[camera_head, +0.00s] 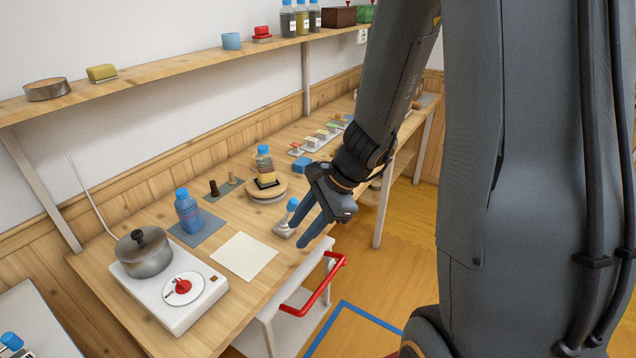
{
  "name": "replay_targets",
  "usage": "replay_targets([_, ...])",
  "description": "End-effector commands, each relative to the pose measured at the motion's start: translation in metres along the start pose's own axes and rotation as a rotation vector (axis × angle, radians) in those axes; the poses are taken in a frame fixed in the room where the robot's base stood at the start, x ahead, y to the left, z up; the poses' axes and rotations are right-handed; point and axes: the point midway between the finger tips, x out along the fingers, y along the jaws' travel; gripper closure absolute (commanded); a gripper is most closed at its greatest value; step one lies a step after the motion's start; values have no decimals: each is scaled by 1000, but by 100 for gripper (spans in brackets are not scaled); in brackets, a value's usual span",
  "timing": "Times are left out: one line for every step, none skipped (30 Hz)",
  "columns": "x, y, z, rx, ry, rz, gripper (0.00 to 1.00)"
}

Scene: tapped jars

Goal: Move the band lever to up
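My gripper (296,236) has two blue fingers, spread apart, pointing down and left near the table's front edge. A small upright piece with a blue top (291,204) and a pale grey base (284,230) stands beside the left finger. It may be a lever; contact with the finger cannot be told. A red knob or lever (183,287) sits on a round white dial on the white hot plate (203,312), well left of my gripper. No label shows which one is the band lever. I see nothing held between the fingers.
A pot (143,257) stands on the hot plate. A blue-capped bottle (188,215) stands on a grey mat. A cream sheet (244,256) lies clear. A red handle (318,288) juts out at the front.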

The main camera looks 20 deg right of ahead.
Motion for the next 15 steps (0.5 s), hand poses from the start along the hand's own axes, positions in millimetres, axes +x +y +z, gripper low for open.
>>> replay_targets([-4,-14,-6,142,-29,-50,66])
replay_targets([-5,-23,-10,227,-46,-84,66])
replay_targets([-7,-36,-17,335,-69,-129,66])
replay_targets([-9,-45,-22,410,-86,-160,66])
replay_targets([-11,-53,-28,482,-101,-192,66])
replay_targets([-13,-64,-36,567,-121,-230,66])
replay_targets([-15,-70,-42,625,-135,-257,66])
replay_targets([-17,-76,-47,679,-147,-281,66])
replay_targets([-20,-83,-54,738,-161,-311,66])
replay_targets([-21,-88,-59,777,-170,-330,66])
replay_targets([-23,-92,-64,810,-178,-347,66])
replay_targets([-25,-96,-68,845,-187,-365,66])
replay_targets([-26,-98,-71,865,-193,-375,66])
replay_targets([-26,-100,-73,881,-197,-384,66])
replay_targets([-26,-102,-75,895,-200,-391,66])
